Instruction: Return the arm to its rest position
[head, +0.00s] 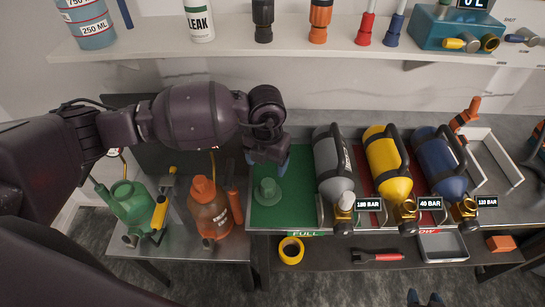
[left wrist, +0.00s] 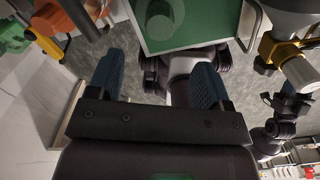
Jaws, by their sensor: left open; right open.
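My left arm reaches in from the left over the bench. Its gripper (head: 277,158) points down beside the green tray area (head: 296,205), mostly hidden under the wrist. In the left wrist view the two blue fingers of this gripper (left wrist: 157,82) stand wide apart with nothing between them. A green hat-shaped piece (head: 267,191) sits on the green area, just below the gripper and apart from it.
Grey (head: 334,165), yellow (head: 388,165) and blue (head: 441,162) cylinders lie to the right. A green can (head: 128,207) and orange-brown sprayer (head: 211,212) stand on the lower left table. A loaded shelf (head: 230,35) runs above. Yellow tape (head: 291,251) lies in front.

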